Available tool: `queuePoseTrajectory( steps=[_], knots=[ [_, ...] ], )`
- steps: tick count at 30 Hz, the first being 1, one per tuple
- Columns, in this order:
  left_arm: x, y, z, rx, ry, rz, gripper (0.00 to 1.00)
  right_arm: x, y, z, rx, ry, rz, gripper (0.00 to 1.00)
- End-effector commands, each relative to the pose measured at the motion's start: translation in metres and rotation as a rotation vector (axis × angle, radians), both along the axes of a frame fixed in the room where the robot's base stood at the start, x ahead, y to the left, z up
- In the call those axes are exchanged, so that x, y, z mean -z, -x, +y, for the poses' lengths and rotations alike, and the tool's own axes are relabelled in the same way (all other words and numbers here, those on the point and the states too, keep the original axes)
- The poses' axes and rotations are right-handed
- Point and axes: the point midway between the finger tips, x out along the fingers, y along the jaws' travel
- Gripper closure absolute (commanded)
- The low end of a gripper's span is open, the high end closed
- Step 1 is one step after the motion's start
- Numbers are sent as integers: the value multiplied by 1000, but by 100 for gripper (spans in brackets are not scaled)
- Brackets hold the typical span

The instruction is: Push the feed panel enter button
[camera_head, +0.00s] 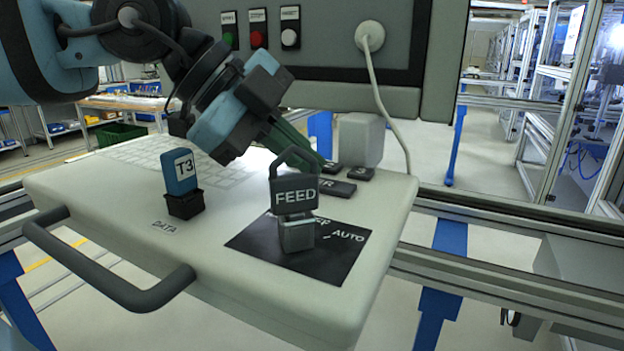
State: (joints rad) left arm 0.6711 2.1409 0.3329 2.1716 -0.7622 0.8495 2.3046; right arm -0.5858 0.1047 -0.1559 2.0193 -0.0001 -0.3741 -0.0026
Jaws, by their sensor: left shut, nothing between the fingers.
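The feed panel (200,245) is a pale console with a front handle. Its enter button (342,188) is a wide dark key of which only the letters "ER" show; the rest is hidden behind the FEED tag. My left gripper (316,162) reaches in from the upper left, with its fingers shut and empty, pointing down and right. The fingertips are just behind the FEED tag, close above the dark keys. I cannot tell whether they touch a key. My right gripper is out of view.
The FEED tag (295,193) stands on a switch over a black plate marked AUTO. A blue T3 stick (181,172) sits in a black DATA socket. A white keyboard (140,152) lies behind. A grey box (361,139) and a hanging cable (386,90) stand at the right rear.

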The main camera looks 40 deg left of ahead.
Motion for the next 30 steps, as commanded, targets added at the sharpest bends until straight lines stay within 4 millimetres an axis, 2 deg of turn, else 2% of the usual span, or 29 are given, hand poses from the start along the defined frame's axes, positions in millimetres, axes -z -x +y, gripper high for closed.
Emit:
queuePoseTrajectory(
  steps=[30],
  knots=[
    [5, 0, 0, 1, -2, 3, 100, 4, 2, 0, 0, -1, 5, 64]
  ],
)
